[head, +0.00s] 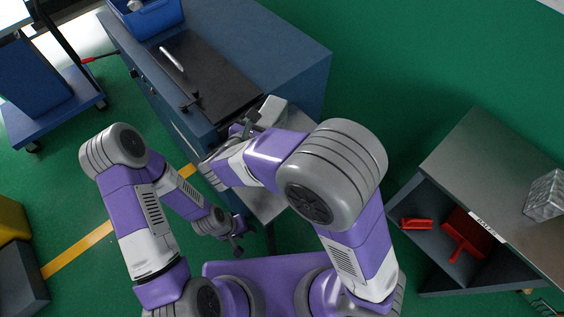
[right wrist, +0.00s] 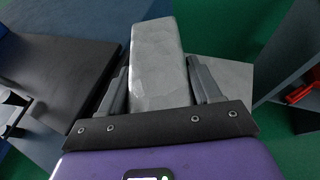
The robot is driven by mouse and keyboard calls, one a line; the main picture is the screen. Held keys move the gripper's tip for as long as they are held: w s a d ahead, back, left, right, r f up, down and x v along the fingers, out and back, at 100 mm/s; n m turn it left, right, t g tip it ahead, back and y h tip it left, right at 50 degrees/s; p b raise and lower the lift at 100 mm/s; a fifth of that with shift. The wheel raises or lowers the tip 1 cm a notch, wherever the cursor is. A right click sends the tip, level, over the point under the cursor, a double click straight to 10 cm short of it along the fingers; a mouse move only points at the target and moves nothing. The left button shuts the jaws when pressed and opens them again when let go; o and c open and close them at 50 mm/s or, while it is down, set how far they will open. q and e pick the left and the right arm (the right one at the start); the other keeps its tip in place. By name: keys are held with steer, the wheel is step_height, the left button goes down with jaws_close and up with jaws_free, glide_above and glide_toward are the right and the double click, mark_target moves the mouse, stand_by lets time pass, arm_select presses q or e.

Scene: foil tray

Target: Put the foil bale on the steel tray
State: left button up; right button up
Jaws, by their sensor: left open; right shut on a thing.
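The foil bale, a silver-grey block (right wrist: 158,65), is between the fingers of my right gripper (right wrist: 160,88) in the right wrist view. Its end also shows in the head view (head: 273,109) past my right gripper (head: 250,122), at the right edge of the black mat. A plain grey metal surface that looks like the steel tray (head: 267,204) is partly hidden under my right arm; it also shows beyond the fingers in the right wrist view (right wrist: 228,78). I cannot tell whether the bale touches it. My left gripper (head: 238,240) is open and empty, low in front of the bench.
At right, a grey cabinet (head: 485,150) holds a silvery mesh-like cube (head: 546,196) on top and red items inside. A blue cart stands upper left.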

steer(key=shift+s+a+f+b, duration=0.15)
steer(key=shift+s+a+f, duration=0.2)
steer(key=shift+a, duration=0.15)
steer(key=shift+s+a+f+b, duration=0.15)
steer(key=shift+s+a+f, duration=0.1)
steer(key=shift+a+f, duration=0.15)
step_height(320, 180, down, 4)
steer(key=shift+f+b, duration=0.25)
steer(key=shift+b, duration=0.55)
steer(key=shift+f+b, duration=0.7)
steer(key=shift+f, duration=1.45)
steer(key=shift+f, duration=0.1)
steer(key=o, duration=1.2)
steer(key=shift+f, duration=0.1)
steer(key=shift+o, duration=0.2)
